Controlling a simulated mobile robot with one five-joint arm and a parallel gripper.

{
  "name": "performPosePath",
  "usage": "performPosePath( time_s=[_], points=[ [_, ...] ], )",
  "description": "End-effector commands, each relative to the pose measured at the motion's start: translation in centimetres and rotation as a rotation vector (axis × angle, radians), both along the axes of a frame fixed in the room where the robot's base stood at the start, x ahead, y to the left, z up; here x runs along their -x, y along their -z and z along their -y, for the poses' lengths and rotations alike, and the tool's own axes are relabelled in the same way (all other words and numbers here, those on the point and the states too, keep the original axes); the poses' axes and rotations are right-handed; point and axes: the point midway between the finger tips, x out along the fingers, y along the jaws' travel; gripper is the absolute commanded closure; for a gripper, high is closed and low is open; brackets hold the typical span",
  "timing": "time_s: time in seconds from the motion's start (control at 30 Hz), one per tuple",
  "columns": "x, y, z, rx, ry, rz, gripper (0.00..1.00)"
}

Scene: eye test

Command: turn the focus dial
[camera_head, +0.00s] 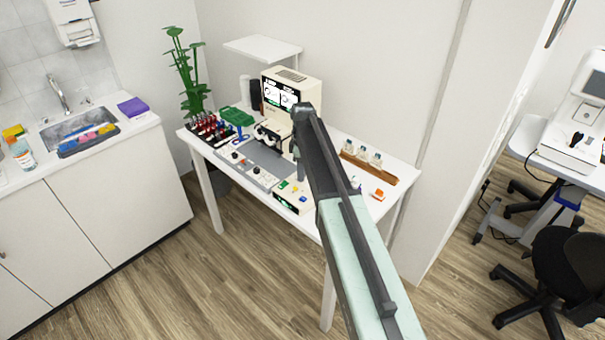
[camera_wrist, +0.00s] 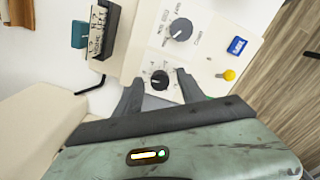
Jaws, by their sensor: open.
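In the wrist view, a small black dial (camera_wrist: 159,80) with a pointer mark sits on a light panel (camera_wrist: 205,65). A larger dark grey dial (camera_wrist: 181,29) is farther up the same panel. The lettering by the dials is too small to read, so I cannot tell which is the focus dial. My gripper (camera_wrist: 160,76) is open, with one finger on each side of the small dial in the picture. I cannot tell whether the fingers touch it. In the head view my arm reaches over the table, and its end is mostly hidden against the equipment.
A blue button (camera_wrist: 237,46) and a yellow knob (camera_wrist: 229,75) are right of the dials. In the head view, a beige instrument (camera_head: 306,90) stands on the white table (camera_head: 335,202). A rack of red-capped tubes (camera_head: 208,127) is left and bottles (camera_head: 361,155) are right.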

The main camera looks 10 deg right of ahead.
Motion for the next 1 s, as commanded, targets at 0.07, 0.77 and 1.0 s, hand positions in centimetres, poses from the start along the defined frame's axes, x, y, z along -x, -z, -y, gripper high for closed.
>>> performPosePath(
  time_s=[0.07,0.77,1.0],
  points=[
    [0.01,-0.08,0.02,0.0,0.0,0.0,0.62],
    [0.04,-0.07,0.11,0.0,0.153,-0.001,1.0],
    [0.07,-0.06,0.12,0.0,0.354,-0.001,1.0]
  ],
)
